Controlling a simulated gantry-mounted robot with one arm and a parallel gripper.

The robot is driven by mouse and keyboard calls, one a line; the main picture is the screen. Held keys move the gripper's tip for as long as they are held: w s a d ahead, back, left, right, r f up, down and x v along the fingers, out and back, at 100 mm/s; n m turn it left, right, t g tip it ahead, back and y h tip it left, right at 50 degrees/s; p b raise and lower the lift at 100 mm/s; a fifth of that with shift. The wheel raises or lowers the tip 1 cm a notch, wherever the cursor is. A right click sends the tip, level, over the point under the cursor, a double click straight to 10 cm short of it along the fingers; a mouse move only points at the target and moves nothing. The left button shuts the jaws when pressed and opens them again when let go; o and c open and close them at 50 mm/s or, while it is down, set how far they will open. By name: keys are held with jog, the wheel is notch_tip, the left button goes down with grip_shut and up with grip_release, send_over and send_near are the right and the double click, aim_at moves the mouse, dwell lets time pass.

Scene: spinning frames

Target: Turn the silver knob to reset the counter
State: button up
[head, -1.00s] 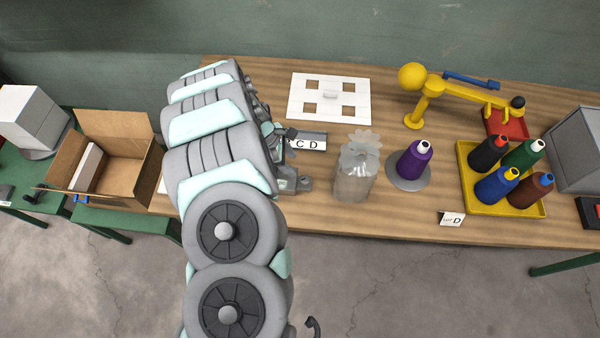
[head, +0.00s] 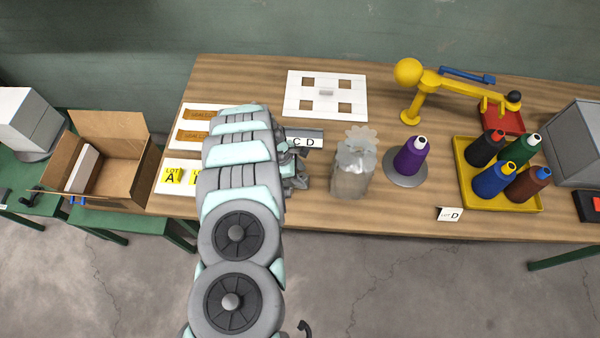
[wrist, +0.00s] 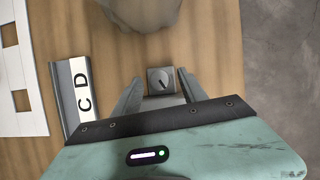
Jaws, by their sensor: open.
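In the wrist view, a small square grey block carries a round silver knob (wrist: 160,80) with a dark pointer line. My gripper (wrist: 162,72) is open, with one finger on each side of the block. Gaps show between the fingers and the block, and I cannot tell whether either finger touches the knob. In the head view, my gripper (head: 298,170) is low over the table, left of the clear bag, and the knob cannot be made out there. No counter display can be made out.
A grey holder with letters C D (wrist: 75,98) stands left of my gripper. A clear bag (head: 354,170) and a purple spool (head: 411,158) stand to the right. A white plate with square holes (head: 326,95) lies behind. A yellow tray (head: 460,190) holds several spools.

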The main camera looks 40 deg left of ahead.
jog(key=shift+c, duration=0.4)
grip_shut()
